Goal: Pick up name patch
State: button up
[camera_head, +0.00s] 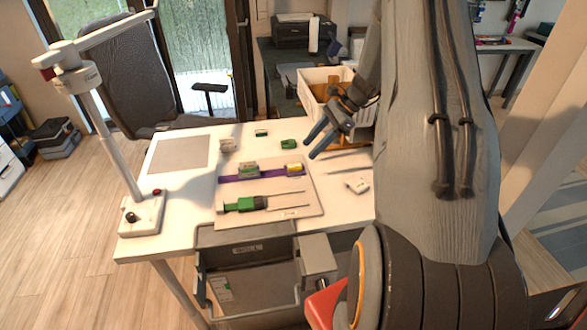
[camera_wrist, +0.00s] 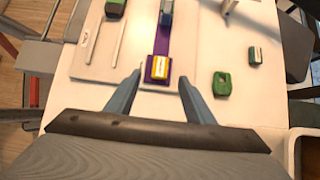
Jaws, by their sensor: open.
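A small yellow-and-white block (camera_head: 294,169), possibly the name patch, sits at the right end of a purple strip (camera_head: 230,180) on the pale board (camera_head: 310,206). In the wrist view the yellow block (camera_wrist: 161,68) lies on the purple strip (camera_wrist: 178,45). My gripper (camera_head: 309,151) has blue fingers spread apart above the table, to the upper right of the block. In the wrist view my gripper (camera_wrist: 160,77) is open and empty, its fingertips appearing on either side of the block. The block's markings are too small to read.
A green-handled tool (camera_head: 240,205) and another green block (camera_head: 248,170) are on the board. A green piece (camera_head: 288,144) and a white piece (camera_head: 357,185) lie on the table. A lamp base (camera_head: 142,214) is at left, an open drawer (camera_head: 245,285) in front, a crate (camera_head: 312,82) behind.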

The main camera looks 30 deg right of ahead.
aim_at(295, 165)
jog(key=shift+p+x, duration=1.85)
jog(key=shift+x, duration=1.95)
jog(key=c, duration=1.2)
notch_tip(295, 165, up, 7)
jog(key=shift+s+f+b, duration=0.1)
jog(key=shift+s+b, duration=0.05)
jog(key=shift+b, duration=0.75)
jog(key=shift+f+b, duration=1.85)
jog(key=shift+f, duration=1.35)
